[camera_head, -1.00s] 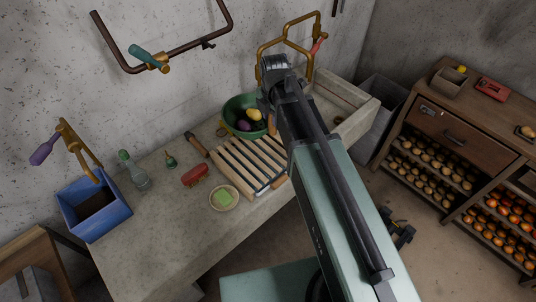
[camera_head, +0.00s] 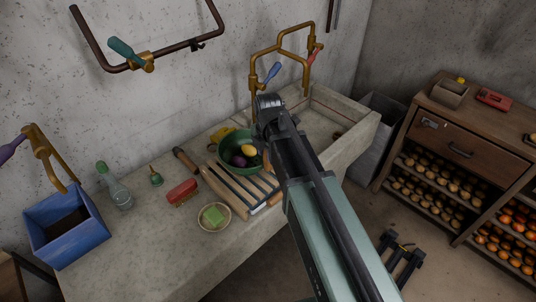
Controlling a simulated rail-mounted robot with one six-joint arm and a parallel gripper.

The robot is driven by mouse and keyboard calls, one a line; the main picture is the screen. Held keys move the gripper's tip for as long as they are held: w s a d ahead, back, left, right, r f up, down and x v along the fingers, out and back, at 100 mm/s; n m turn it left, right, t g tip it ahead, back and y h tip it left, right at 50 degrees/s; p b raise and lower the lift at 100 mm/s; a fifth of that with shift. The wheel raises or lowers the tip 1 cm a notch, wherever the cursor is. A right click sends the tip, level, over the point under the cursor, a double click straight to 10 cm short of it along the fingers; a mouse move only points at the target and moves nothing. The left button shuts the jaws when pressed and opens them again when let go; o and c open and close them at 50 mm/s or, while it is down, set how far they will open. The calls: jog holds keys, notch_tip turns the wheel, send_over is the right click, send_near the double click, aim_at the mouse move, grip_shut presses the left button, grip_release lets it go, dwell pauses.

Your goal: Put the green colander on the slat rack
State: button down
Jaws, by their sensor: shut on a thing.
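The green colander (camera_head: 224,155) holds a yellow item (camera_head: 249,149) and dark purple items (camera_head: 239,160). It overlaps the back part of the wooden slat rack (camera_head: 225,191) in the head view. I cannot tell whether its base touches the slats or hangs just above them. My gripper (camera_head: 266,150) is at the colander's right side, shut on it. The fingertips and the right rim are mostly hidden behind my wrist and arm. The rack's front-left slats show bare, and its right side is partly covered by my arm.
On the counter left of the rack are a red brush (camera_head: 181,191), a small green bottle (camera_head: 156,178) and a clear bottle (camera_head: 117,193). A bowl with a green sponge (camera_head: 214,217) stands in front. A yellow thing (camera_head: 221,134) lies behind the colander. Brass taps (camera_head: 285,58) rise behind my gripper.

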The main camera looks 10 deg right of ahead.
jog(key=c, duration=0.8)
grip_release()
jog(key=shift+f, duration=0.1)
jog(key=shift+m, duration=0.6)
jog(key=r+p, duration=0.8)
jog(key=s+r+p, duration=0.1)
jog(key=r+p, duration=0.3)
jog(key=shift+r, duration=0.1)
jog(key=s+m, duration=0.4)
jog(key=m, duration=0.3)
jog(key=s+m, duration=0.4)
jog(key=m, duration=0.4)
jog(key=s+d+m, duration=0.1)
jog(key=s+m, duration=0.3)
jog(key=m, duration=0.3)
jog(key=shift+s+d+m, duration=0.1)
jog(key=shift+s+m, duration=0.05)
jog(key=shift+m, duration=0.25)
